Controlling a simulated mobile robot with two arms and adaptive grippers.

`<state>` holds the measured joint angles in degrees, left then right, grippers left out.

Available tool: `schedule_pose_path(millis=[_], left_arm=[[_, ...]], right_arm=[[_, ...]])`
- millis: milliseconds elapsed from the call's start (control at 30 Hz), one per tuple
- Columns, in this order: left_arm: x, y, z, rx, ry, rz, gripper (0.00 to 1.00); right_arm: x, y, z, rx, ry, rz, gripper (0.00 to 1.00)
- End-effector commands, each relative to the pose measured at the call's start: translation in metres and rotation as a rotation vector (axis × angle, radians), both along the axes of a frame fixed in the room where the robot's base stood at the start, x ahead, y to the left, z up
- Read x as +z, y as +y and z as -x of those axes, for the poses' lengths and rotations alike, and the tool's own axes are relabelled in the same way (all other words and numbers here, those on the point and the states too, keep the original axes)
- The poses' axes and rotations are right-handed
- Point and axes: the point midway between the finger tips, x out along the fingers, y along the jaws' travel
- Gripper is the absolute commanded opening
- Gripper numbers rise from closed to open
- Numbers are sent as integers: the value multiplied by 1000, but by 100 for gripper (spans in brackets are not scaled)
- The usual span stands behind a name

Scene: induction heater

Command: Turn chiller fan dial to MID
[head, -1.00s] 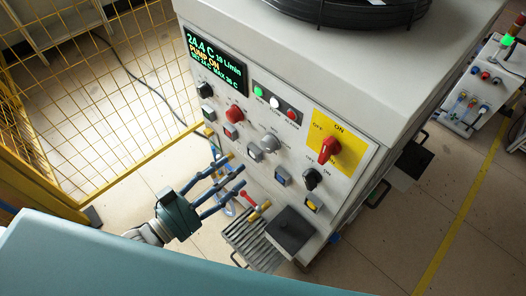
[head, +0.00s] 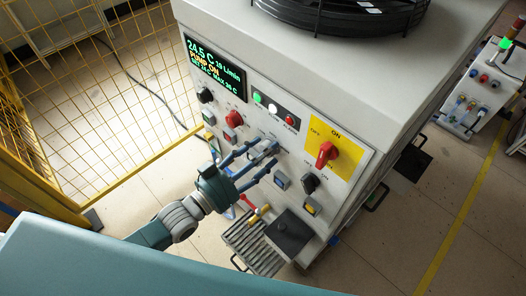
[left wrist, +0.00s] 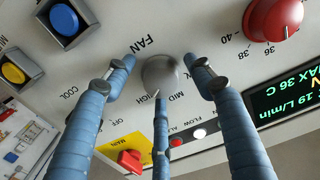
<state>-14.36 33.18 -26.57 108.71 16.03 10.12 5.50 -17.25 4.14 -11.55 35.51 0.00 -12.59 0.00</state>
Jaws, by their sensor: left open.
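The chiller fan dial is a grey round knob (left wrist: 160,75) under the upside-down FAN label in the left wrist view. MID and HIGH labels show beside it; another label is partly covered by a finger. My left gripper (left wrist: 163,75) is open, with three blue fingers spread around the dial, one on each side and one below. I cannot tell whether they touch it. In the head view my left gripper (head: 264,157) is at the chiller's front panel (head: 228,112), and its fingers largely hide the dial. My right gripper is not seen.
A red dial (left wrist: 275,18) and a blue button (left wrist: 64,19) sit close to the fan dial. The red main switch (head: 327,153) on its yellow plate is to the right. A yellow mesh fence (head: 85,95) stands left of the chiller.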

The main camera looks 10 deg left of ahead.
Motion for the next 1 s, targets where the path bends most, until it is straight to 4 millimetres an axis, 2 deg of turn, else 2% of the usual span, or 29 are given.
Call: schedule_pose_path(millis=[100, 133, 333, 733, 1000], left_arm=[[0, 0, 0, 0, 0, 0, 54], [0, 0, 0, 0, 0, 0, 50], [0, 0, 0, 0, 1, -1, 10], [-2, 0, 0, 1, 24, 27, 9], [-1, 0, 1, 0, 113, 157, 9]], right_arm=[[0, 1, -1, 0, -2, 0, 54], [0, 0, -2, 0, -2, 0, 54], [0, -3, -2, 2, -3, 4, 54], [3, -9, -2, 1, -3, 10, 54], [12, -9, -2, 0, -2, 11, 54]])
